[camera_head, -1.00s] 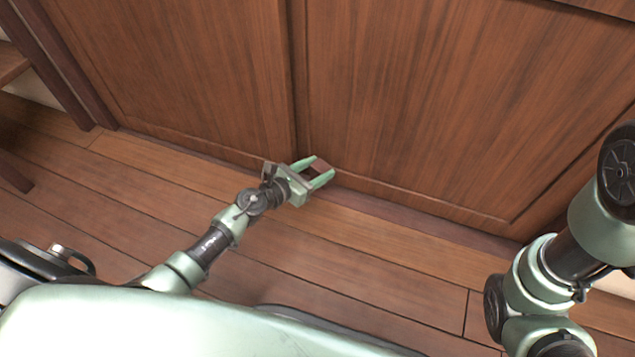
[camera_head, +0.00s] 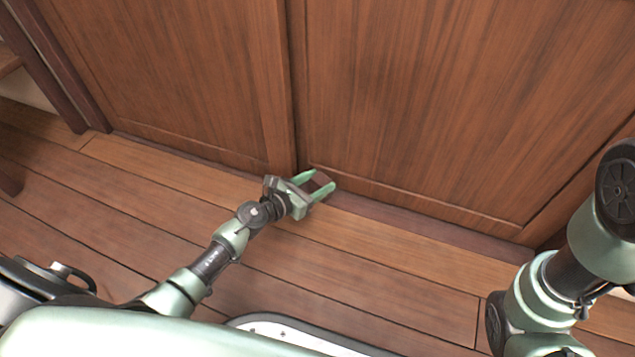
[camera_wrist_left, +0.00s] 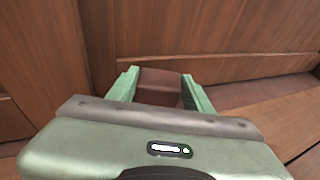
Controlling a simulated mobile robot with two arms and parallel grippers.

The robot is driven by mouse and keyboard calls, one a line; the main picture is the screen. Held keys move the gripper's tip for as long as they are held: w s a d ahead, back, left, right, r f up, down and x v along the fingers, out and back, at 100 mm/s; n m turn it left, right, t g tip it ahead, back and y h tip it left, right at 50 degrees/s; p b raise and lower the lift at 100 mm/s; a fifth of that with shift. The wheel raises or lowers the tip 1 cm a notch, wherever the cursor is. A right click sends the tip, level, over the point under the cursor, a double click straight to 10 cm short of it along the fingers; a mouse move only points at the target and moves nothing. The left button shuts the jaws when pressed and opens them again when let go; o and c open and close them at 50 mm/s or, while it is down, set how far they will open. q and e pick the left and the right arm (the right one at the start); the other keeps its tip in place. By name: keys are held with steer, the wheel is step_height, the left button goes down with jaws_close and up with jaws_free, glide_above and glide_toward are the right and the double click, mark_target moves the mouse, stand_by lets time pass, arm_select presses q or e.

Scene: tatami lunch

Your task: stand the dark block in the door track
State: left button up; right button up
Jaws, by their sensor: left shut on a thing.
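The dark block (camera_head: 319,181) is a small reddish-brown piece between the green fingers of my left gripper (camera_head: 322,184), which is shut on it. They are low against the wooden doors, just right of the seam between two panels. In the left wrist view the block (camera_wrist_left: 160,80) spans the gap between the fingers. The door track (camera_head: 410,219) is the darker strip along the foot of the doors. The block is at or just above this strip; I cannot tell whether it touches it. My right gripper is out of view.
The sliding doors (camera_head: 420,90) rise right behind the block. Bare floorboards (camera_head: 330,270) lie in front of the track. A dark post (camera_head: 70,75) stands at the left. My right arm is at the right edge.

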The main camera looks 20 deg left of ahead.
arm_select(q)
steer(key=o, duration=1.2)
steer(key=shift+c, duration=0.2)
steer(key=shift+r, duration=0.1)
steer(key=shift+s+a+r+p, duration=0.15)
steer(key=shift+s+p, duration=0.1)
steer(key=shift+p, duration=0.2)
steer(key=p+v, duration=0.2)
steer(key=v, duration=0.9)
steer(key=shift+s, duration=0.25)
